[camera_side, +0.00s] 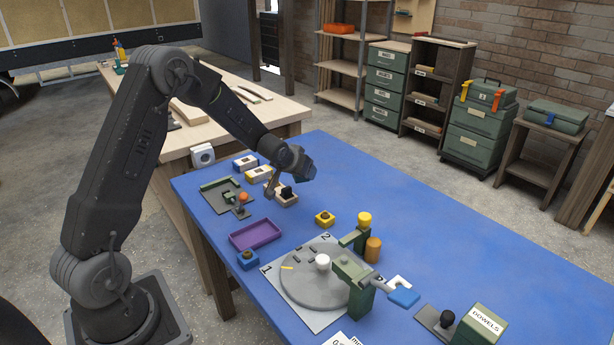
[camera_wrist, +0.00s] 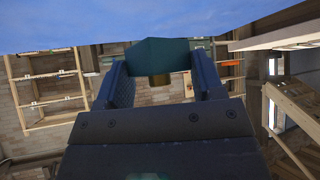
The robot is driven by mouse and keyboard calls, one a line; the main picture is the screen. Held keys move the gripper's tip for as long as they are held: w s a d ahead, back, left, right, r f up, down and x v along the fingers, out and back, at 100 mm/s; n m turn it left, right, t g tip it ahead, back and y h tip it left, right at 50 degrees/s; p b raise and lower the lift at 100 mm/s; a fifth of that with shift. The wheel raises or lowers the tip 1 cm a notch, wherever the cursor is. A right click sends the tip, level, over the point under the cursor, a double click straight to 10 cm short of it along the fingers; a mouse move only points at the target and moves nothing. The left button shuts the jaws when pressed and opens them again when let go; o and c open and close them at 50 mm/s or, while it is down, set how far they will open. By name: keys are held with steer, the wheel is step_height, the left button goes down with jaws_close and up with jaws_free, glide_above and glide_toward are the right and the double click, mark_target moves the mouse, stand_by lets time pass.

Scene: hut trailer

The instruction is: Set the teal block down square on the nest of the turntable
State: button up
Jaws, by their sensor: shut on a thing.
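The teal block (camera_wrist: 158,56) is between the two dark fingers of my gripper (camera_wrist: 160,78) in the wrist view, which is shut on it. In the side view, my gripper (camera_side: 302,170) is above the far part of the blue table, and the block is hard to tell from the dark fingers. The turntable (camera_side: 325,289) is a grey disc nearer the camera, well apart from my gripper. It has a white knob (camera_side: 322,262) at its middle and small dark pieces (camera_side: 307,251) toward the back, perhaps the nest.
Green posts (camera_side: 361,297) stand at the turntable's right edge, with a yellow-topped post (camera_side: 364,220) and an orange cylinder (camera_side: 373,249) behind. A purple tray (camera_side: 256,235) lies left. Small blocks and fixtures stand below my gripper. The blue table's (camera_side: 470,270) right part is mostly clear.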

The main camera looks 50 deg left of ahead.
steer(key=s+d+f+m+h, duration=0.1)
steer(key=s+d, duration=0.3)
steer(key=d, duration=0.2)
steer(key=s+d+f+m+h, duration=0.1)
steer(key=s+d+m, duration=0.1)
steer(key=s+d, duration=0.3)
steer(key=s+d+f+m+h, duration=0.1)
steer(key=s+d+f, duration=0.1)
steer(key=s+d, duration=0.3)
steer(key=shift+s+d+m+t, duration=0.2)
steer(key=shift+d+m+t, duration=0.1)
steer(key=shift+d, duration=0.5)
steer(key=w+a+n+y, duration=0.1)
steer(key=w+a, duration=0.2)
steer(key=w, duration=0.4)
steer(key=w+a+r+n+y, duration=0.1)
steer(key=w+a+n, duration=0.15)
steer(key=w, duration=0.45)
steer(key=w+a+n+y, duration=0.1)
steer(key=w+a, duration=0.2)
steer(key=w, duration=0.4)
steer(key=shift+w+a+f, duration=0.1)
steer(key=shift+w+f, duration=0.05)
steer(key=shift+f, duration=1.75)
steer(key=shift+w+a+f, duration=0.1)
steer(key=shift+f, duration=1.8)
steer(key=shift+f, duration=0.2)
steer(key=o, duration=0.9)
steer(key=shift+r, duration=0.1)
